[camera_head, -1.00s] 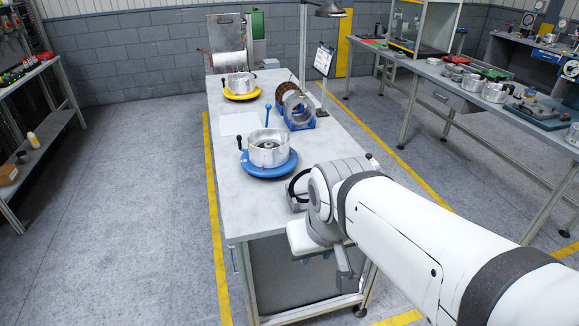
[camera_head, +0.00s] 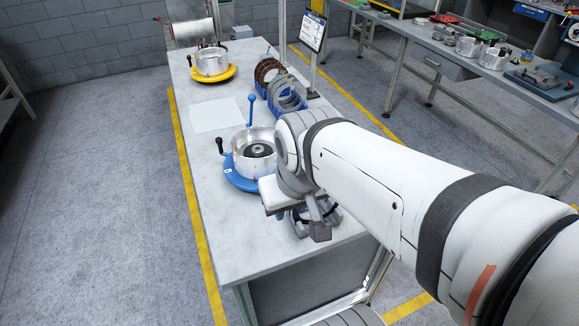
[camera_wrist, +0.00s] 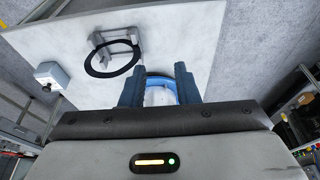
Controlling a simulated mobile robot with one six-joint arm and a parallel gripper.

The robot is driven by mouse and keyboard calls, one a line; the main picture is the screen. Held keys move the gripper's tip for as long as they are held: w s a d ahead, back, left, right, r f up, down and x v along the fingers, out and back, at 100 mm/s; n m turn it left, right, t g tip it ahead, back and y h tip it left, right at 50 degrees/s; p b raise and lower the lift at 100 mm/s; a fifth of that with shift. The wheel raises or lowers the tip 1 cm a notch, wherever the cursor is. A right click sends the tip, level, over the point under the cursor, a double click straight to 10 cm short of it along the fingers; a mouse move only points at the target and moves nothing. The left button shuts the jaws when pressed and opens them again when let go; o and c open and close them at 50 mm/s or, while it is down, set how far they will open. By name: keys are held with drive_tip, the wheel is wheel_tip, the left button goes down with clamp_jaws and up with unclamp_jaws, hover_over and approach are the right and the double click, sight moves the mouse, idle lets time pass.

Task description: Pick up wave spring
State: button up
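A thin black ring (camera_wrist: 112,58), likely the wave spring, hangs on a small grey stand (camera_wrist: 122,46) in the upper left of the wrist view. Part of a blue round pallet (camera_wrist: 158,76) shows beyond the gap between the fingers. My gripper's fingertips are hard to make out in the head view.
The blue pallet (camera_head: 236,180) carries a silver housing (camera_head: 252,160), with a blue-knobbed lever beside it. A yellow pallet (camera_head: 212,76) with another housing stands farther back. A blue rack (camera_head: 285,95) of rings stands at the right. The table's front left is clear.

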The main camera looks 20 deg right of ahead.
drive_tip(key=shift+s+d, duration=0.1)
drive_tip(key=shift+s, duration=0.05)
drive_tip(key=w+d+f+m+g+b, duration=0.1)
drive_tip(key=w+d+f+m, duration=0.2)
drive_tip(key=m, duration=0.3)
drive_tip(key=w+d+f+m+g+b, duration=0.1)
drive_tip(key=w+d+f+m, duration=0.2)
drive_tip(key=w+d+m, duration=0.2)
drive_tip(key=w+d+f+m+g+b, duration=0.1)
drive_tip(key=w+d+f+m, duration=0.1)
drive_tip(key=w+d+m, duration=0.2)
drive_tip(key=shift+w+d+f+m, duration=0.15)
drive_tip(key=shift+f+m, duration=0.05)
drive_tip(key=shift+m, duration=0.5)
drive_tip(key=shift+w+d+f+m, duration=0.15)
drive_tip(key=shift+f+m, duration=0.05)
drive_tip(key=shift+m, duration=0.5)
wheel_tip(320, 180, down, 7)
drive_tip(key=shift+d+p, duration=0.2)
drive_tip(key=shift+p, duration=0.15)
drive_tip(key=shift+r, duration=0.1)
drive_tip(key=shift+c, duration=0.3)
clamp_jaws()
